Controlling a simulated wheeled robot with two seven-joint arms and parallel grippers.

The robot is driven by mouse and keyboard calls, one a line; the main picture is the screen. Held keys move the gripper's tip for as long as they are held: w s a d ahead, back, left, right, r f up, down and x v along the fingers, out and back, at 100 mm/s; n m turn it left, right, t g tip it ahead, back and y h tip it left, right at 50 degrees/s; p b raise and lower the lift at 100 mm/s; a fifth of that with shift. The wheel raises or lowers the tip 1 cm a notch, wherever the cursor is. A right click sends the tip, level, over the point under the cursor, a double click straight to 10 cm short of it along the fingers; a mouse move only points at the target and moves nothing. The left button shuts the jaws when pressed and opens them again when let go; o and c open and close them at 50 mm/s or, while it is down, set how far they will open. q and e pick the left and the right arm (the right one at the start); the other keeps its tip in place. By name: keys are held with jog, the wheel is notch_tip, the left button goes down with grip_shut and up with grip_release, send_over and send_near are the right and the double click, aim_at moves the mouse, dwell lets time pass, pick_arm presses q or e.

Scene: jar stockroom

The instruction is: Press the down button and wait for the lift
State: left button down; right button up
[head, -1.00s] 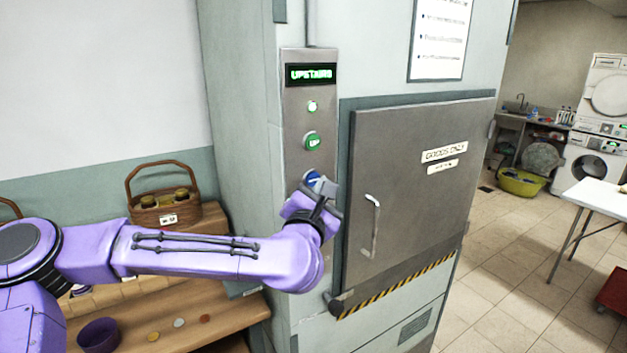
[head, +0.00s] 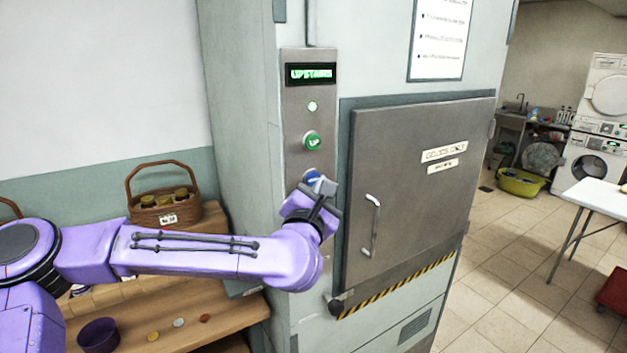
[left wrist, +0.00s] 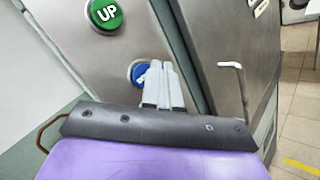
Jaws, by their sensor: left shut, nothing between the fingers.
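The lift's steel control panel (head: 296,130) has a lit display (head: 311,73) reading "UPSTAIRS", with a small green light below it. The green UP button (head: 312,141) is clear; it also shows in the left wrist view (left wrist: 105,14). The blue button (head: 311,175) below it is partly hidden by my left gripper (head: 325,184). In the left wrist view my left fingers (left wrist: 163,72) are shut and empty, their tips over the blue button (left wrist: 138,71); I cannot tell if they touch it. The lift door (head: 410,180), marked "GOODS ONLY", is shut. My right gripper is out of view.
A wicker basket of jars (head: 165,205) stands on a wooden shelf unit at left, with a purple bowl (head: 98,335) lower down. A white table (head: 603,197) and a red cart (head: 613,290) stand at right. The tiled floor between lift and table is clear.

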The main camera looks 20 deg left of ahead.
pick_arm(q)
jog(key=shift+w+a, duration=0.15)
jog(key=shift+a, duration=0.1)
